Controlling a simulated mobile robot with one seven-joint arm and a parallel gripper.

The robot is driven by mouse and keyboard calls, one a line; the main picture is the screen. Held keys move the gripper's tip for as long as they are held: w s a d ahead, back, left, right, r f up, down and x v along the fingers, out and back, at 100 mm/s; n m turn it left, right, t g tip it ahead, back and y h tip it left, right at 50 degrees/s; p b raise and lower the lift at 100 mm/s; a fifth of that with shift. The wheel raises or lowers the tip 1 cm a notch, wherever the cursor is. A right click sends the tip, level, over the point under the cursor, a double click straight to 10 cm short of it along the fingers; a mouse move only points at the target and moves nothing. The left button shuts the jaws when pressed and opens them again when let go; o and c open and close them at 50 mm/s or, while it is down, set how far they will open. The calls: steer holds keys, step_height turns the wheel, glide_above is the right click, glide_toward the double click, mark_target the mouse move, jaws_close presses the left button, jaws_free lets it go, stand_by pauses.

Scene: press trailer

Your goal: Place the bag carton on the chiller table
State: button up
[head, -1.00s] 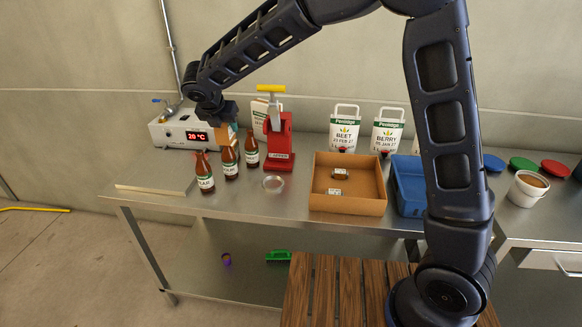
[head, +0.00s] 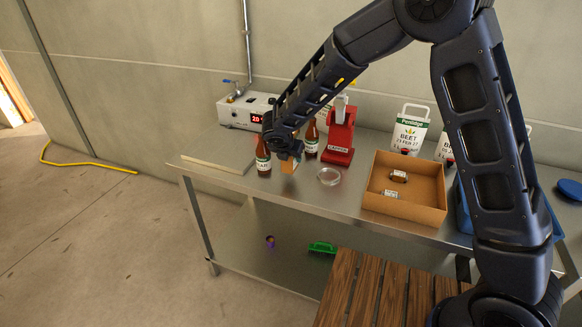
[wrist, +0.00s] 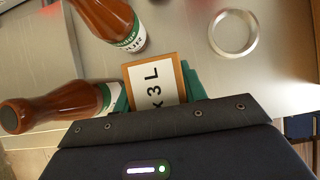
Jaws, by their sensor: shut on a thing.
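My gripper (head: 289,158) is shut on a small brown carton with a white label reading "x 3 L" (wrist: 155,86), seemingly the bag carton. In the wrist view, teal finger pads (wrist: 192,80) grip its sides. In the head view the carton (head: 289,166) hangs below the gripper, near the brown bottles (head: 263,158); whether it touches the table is unclear. The steel table (head: 215,150) runs along the wall. A white unit with a red display (head: 235,113) stands at its back left; I cannot tell whether this makes it the chiller table.
Two bottles flank the carton closely in the wrist view. White Penridge bags (head: 409,130) stand behind.

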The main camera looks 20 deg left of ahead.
mark_target(291, 167)
steer(key=shift+f, duration=2.3)
steer(key=shift+f, duration=0.15)
steer(key=o, duration=1.1)
steer(key=shift+c, duration=0.2)
steer(key=v, duration=1.2)
